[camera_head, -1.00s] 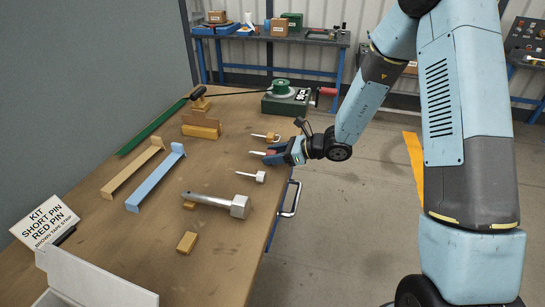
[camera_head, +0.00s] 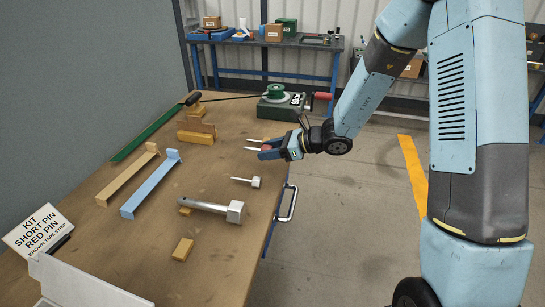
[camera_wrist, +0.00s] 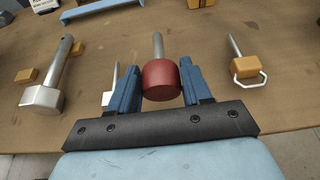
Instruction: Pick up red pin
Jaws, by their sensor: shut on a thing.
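The red pin has a short round red head (camera_wrist: 161,80) and a thin grey metal shank (camera_wrist: 158,45) pointing away in the wrist view. My gripper (camera_wrist: 158,78) is shut on the red head, with one blue finger on each side. In the head view my gripper (camera_head: 271,150) is over the right edge of the workbench, level with the pin's pale shank (camera_head: 252,149). The red head is mostly hidden there by the fingers. The pin appears held slightly above the bench top.
An orange-headed pin with a wire ring (camera_wrist: 247,68) lies close by. Tan block (camera_head: 183,249), blue bracket (camera_head: 150,184) and kit sign (camera_head: 38,230) are on the bench.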

